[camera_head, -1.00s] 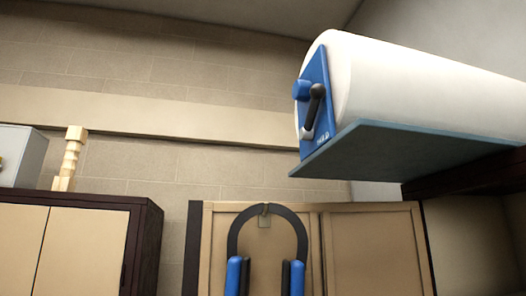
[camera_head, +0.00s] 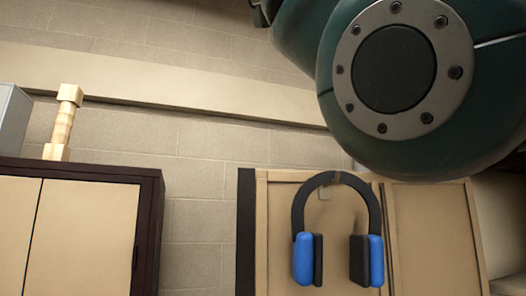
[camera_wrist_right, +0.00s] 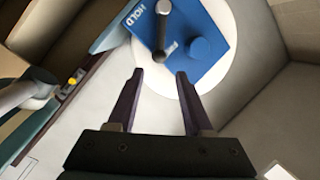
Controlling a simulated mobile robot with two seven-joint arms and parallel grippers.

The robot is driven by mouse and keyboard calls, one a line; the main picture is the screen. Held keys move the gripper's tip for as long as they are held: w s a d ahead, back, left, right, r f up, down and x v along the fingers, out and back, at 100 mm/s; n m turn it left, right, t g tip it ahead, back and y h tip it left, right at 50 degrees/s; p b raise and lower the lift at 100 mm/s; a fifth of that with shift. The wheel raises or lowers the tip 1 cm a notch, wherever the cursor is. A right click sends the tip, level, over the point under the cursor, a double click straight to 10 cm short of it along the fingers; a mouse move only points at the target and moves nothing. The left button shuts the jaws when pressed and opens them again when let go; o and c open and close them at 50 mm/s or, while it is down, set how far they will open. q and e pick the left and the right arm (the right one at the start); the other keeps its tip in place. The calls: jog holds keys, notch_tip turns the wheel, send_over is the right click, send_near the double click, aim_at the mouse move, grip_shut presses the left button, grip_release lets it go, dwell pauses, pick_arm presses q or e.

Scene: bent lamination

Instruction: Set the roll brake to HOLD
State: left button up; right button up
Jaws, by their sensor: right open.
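The roll brake is a blue plate (camera_wrist_right: 197,22) on the end face of a white roll (camera_wrist_right: 160,82) in the right wrist view. The plate carries the labels HOLD and FREE and a blue knob (camera_wrist_right: 205,50). A dark lever (camera_wrist_right: 161,32) with a grey rounded top crosses the plate between the labels; I cannot tell its exact setting. My right gripper (camera_wrist_right: 158,74) is open and empty, its fingertips pointing at the plate, apart from the lever in the picture. In the head view my right arm hides the roll and brake. My left gripper is not in view.
Blue and black headphones (camera_head: 337,230) hang in front of a tan cabinet (camera_head: 432,240). A dark-framed cabinet (camera_head: 85,240) at left bears a wooden post (camera_head: 62,122) and a grey box (camera_head: 12,125).

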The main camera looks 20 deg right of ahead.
jog(key=x, duration=0.9)
jog(key=shift+d, duration=0.35)
jog(key=shift+c, duration=0.2)
grip_shut()
dwell(0.6)
